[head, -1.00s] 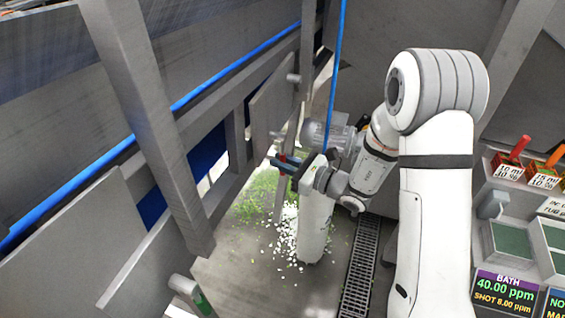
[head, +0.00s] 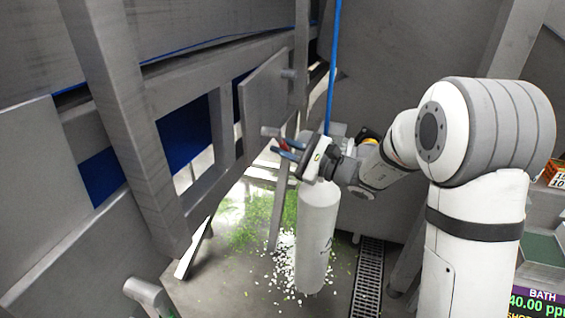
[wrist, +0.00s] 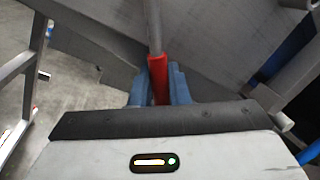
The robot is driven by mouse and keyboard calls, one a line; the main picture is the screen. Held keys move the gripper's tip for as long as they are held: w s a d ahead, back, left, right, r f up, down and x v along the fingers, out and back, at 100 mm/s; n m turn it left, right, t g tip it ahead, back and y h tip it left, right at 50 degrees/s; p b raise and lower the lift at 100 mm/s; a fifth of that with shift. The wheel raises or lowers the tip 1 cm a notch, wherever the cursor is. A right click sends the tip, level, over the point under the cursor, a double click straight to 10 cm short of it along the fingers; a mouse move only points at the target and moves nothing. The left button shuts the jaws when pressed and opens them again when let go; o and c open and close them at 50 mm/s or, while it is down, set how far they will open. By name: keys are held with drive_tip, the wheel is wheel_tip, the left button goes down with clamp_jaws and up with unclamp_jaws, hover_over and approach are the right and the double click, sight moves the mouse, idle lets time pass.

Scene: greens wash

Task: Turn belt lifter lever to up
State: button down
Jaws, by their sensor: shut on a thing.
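The belt lifter lever shows in the wrist view as a grey rod with a red grip (wrist: 158,76). The rod runs up and away from my gripper. My gripper (wrist: 158,88) has its blue fingers on both sides of the red grip, shut on it. The lever's pivot and any up or down marking cannot be made out.
A grey panel (head: 265,100) and frame post (head: 132,130) stand close to the left of my gripper. A blue vertical pipe (head: 333,70) is behind it. White and green scraps (head: 262,220) lie on the floor near a drain grate (head: 368,280).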

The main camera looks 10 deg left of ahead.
drive_tip(key=shift+w+r+n, duration=0.15)
drive_tip(key=shift+n, duration=0.25)
drive_tip(key=c, duration=1.5)
unclamp_jaws()
drive_tip(key=shift+b+v, duration=0.5)
drive_tip(key=shift+v, duration=3.45)
drive_tip(key=shift+c, duration=0.2)
